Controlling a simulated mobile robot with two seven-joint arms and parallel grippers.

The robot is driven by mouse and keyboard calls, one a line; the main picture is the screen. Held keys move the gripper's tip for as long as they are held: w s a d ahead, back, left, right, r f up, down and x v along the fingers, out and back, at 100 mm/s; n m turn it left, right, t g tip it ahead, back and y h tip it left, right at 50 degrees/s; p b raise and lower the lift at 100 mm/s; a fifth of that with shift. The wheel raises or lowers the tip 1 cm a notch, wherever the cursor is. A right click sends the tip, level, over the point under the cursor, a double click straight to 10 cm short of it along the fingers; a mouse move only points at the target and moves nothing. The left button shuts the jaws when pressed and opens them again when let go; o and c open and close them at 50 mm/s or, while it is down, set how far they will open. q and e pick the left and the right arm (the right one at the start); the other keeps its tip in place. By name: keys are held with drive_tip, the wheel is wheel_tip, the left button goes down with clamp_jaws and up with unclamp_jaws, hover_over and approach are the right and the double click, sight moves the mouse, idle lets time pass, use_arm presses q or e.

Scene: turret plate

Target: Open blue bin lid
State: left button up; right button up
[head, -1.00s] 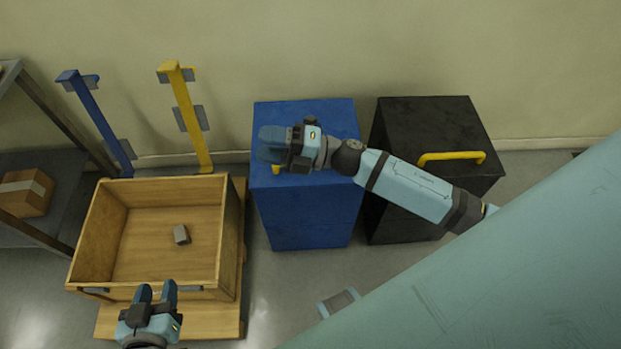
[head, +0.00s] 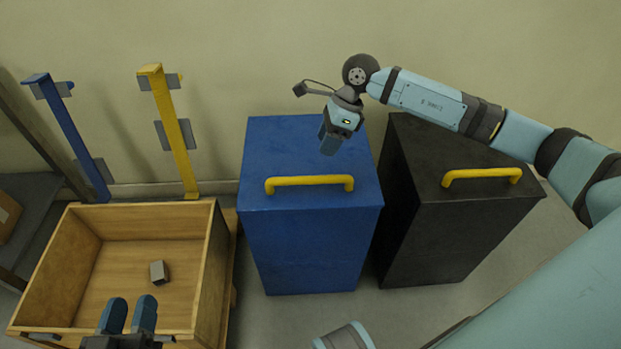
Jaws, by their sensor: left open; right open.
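The blue bin (head: 310,235) stands upright against the wall, with its lid (head: 270,150) closed. A yellow bar handle (head: 310,183) runs along the front of the lid. My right gripper (head: 327,147) hangs above the back right part of the lid, pointing down, behind the handle and apart from it. It is open and empty, though its fingers overlap in this view. My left gripper (head: 128,314) is at the bottom left, over the front of the wooden crate. It is open with nothing between its fingers.
A black bin (head: 445,215) with a yellow handle (head: 482,176) stands close to the right. The wooden crate (head: 215,265) at left holds a small grey block (head: 159,272). A blue post (head: 70,135) and a yellow post (head: 172,130) stand by the wall.

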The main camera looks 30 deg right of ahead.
drive_tip(key=b, duration=0.2)
hover_over(311, 175)
drive_tip(key=s+a, duration=0.2)
drive_tip(key=s, duration=0.2)
wheel_tip(311, 175, down, 9)
drive_tip(key=shift+s+r, duration=0.1)
drive_tip(key=shift+a+f, duration=0.2)
drive_tip(key=shift+f, duration=0.2)
use_arm(q)
drive_tip(key=r+t+h, duration=0.1)
drive_tip(key=r, duration=0.1)
drive_tip(key=d+r+t, duration=0.1)
drive_tip(key=r, duration=0.1)
drive_tip(key=shift+s+d+r+h, duration=0.15)
drive_tip(key=shift+d+r+h, duration=0.1)
drive_tip(key=shift+h, duration=0.15)
use_arm(e)
clamp_jaws()
